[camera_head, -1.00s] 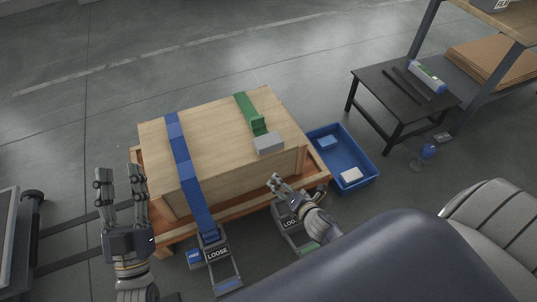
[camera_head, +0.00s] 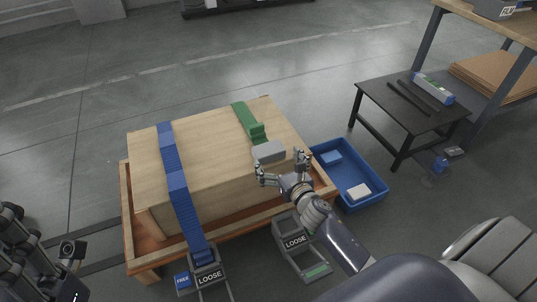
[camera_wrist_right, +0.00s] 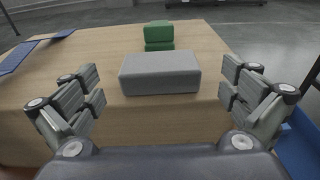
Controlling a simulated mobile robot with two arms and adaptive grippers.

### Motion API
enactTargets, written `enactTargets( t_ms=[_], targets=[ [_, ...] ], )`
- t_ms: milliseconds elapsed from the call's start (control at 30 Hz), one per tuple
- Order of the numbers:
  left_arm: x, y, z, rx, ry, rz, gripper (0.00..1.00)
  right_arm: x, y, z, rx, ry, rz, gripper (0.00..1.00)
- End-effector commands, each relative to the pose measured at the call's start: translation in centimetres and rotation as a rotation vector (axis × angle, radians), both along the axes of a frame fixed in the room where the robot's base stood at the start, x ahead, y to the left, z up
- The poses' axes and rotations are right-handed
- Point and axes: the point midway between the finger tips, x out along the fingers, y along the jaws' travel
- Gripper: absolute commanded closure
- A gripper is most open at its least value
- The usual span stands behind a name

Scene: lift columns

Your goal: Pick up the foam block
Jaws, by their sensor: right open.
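The foam block (camera_head: 268,152) is a grey rectangular block lying on top of the wooden crate (camera_head: 215,150), near its front right edge. In the right wrist view the foam block (camera_wrist_right: 160,72) sits centred ahead, between the spread fingers. My right gripper (camera_head: 283,166) is open just in front of the block; in the wrist view its fingers (camera_wrist_right: 160,98) stand apart on both sides with a gap to the block. My left gripper (camera_head: 40,262) is partly in view at the lower left, and its finger opening is unclear.
A green strap (camera_head: 247,124) lies just behind the block, and a blue strap (camera_head: 175,178) crosses the crate to the left. A blue bin (camera_head: 376,200) stands right of the crate. A black table (camera_head: 410,112) is farther right. Buckles labelled LOOSE hang in front.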

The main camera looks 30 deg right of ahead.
Motion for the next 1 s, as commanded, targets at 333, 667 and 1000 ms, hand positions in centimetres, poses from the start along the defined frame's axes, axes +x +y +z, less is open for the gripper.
enactTargets(
  t_ms=[333,667,1000],
  targets=[
    [0.3,-0.1,0.2,0.003,-0.036,0.003,0.60,2.8,-0.1,-0.6,0.001,-0.002,0.000,0.00],
    [0.5,-0.3,1.0,0.007,-0.081,0.004,0.60,6.0,-0.2,-1.0,0.001,0.001,0.000,0.00],
    [0.5,-0.3,1.1,0.007,-0.081,0.004,0.60,6.0,-0.2,-0.9,0.001,0.002,0.000,0.16]
  ],
)
